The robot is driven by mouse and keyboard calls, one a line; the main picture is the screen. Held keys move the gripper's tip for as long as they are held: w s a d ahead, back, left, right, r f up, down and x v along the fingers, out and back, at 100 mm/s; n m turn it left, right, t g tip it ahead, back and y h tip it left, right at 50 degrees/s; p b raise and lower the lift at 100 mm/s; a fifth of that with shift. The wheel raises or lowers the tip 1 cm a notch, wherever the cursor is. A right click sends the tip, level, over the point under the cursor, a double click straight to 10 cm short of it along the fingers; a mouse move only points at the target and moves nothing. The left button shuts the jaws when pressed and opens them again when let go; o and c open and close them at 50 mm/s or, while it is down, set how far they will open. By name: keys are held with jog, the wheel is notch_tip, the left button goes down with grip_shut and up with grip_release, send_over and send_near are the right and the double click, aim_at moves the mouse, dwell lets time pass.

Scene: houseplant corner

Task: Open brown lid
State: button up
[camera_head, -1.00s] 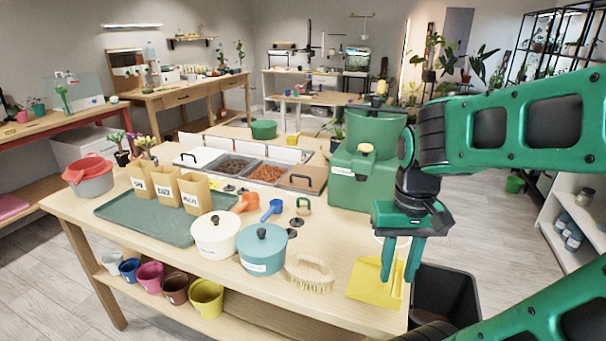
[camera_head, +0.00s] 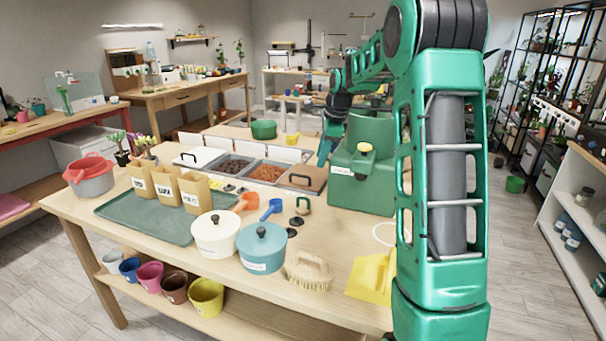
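My gripper (camera_head: 324,152) points down just behind and right of the lid, beside the green box. It looks empty, but the fingers overlap in this view, so their gap is hidden. I see no contact with the handle.
The green box (camera_head: 362,175) stands close on the right. White (camera_head: 215,233) and teal (camera_head: 263,249) pots stand in front.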

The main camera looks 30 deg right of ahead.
aim_at(304, 177)
jog(key=w+d+f+m+t, duration=0.15)
jog(key=w+m, duration=0.25)
jog(key=w, duration=0.5)
jog(key=shift+g+y, duration=0.25)
jog(key=shift+y, duration=0.05)
jog(key=x, duration=0.7)
jog(key=d+x, duration=0.1)
jog(key=x, duration=0.3)
jog(key=shift+s+a+f, duration=0.1)
jog(key=shift+s+f, duration=0.15)
jog(key=shift+f, duration=0.05)
jog(key=shift+c, duration=0.4)
grip_shut()
